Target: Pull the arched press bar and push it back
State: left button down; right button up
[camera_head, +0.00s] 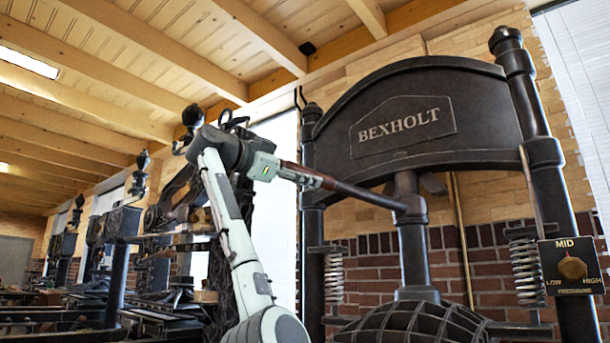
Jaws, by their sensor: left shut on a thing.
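A large black press with an arched top plate (403,118) lettered BEXHOLT fills the right half of the head view. Its press bar (365,194) is a dark rod that slopes up and left from the central screw column (412,240), with a reddish-brown grip near its outer end. My left gripper (305,177) is shut on this grip, and the pale arm reaches up to it from the bottom middle. The fingers partly hide the bar's outer end. My right gripper is not in view.
A pressure dial box (571,267) marked LOW, MID and HIGH hangs at the right post. A coil spring (525,268) stands beside that post. Other dark presses (122,225) line the left. A brick wall (475,260) is behind.

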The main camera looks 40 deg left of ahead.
pick_arm(q)
jog(key=shift+a, duration=0.25)
jog(key=c, duration=1.5)
grip_release()
jog(key=o, duration=0.5)
jog(key=shift+a+f, duration=0.1)
jog(key=shift+a, duration=0.2)
jog(key=shift+c, duration=0.2)
jog(key=shift+d, duration=0.1)
jog(key=s+a, duration=0.2)
jog(key=s, duration=0.9)
jog(key=shift+s, duration=0.4)
jog(key=shift+d, duration=0.1)
